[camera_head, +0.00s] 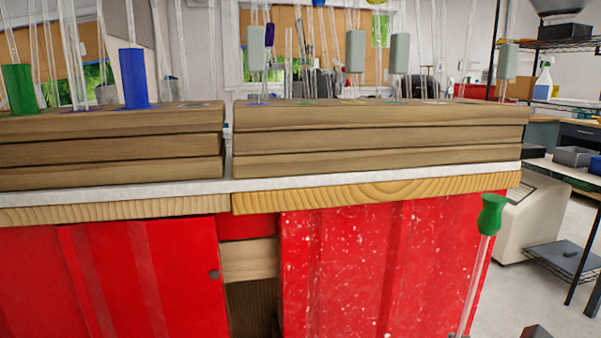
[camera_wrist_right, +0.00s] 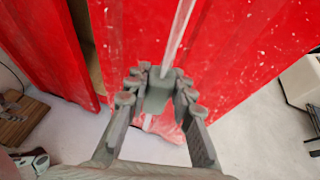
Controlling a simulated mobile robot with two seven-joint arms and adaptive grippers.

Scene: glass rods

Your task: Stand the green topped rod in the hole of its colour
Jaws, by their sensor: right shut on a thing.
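The green topped rod is a clear thin rod with a flared green top (camera_head: 491,215). My right gripper (camera_wrist_right: 160,88) is shut on the clear shaft (camera_wrist_right: 178,38) in the right wrist view. The left wooden block (camera_head: 110,150) and right wooden block (camera_head: 375,145) have coloured marks on top, seen nearly edge-on. I cannot tell which hole is green. My left gripper is not in view.
Several clear rods stand in the blocks, some with a green (camera_head: 18,90), blue (camera_head: 133,78) or grey (camera_head: 356,52) sleeve. The blocks sit on a white-edged top (camera_head: 380,180) above the red cabinet (camera_head: 370,270). A shelf rack (camera_head: 560,45) stands at the right.

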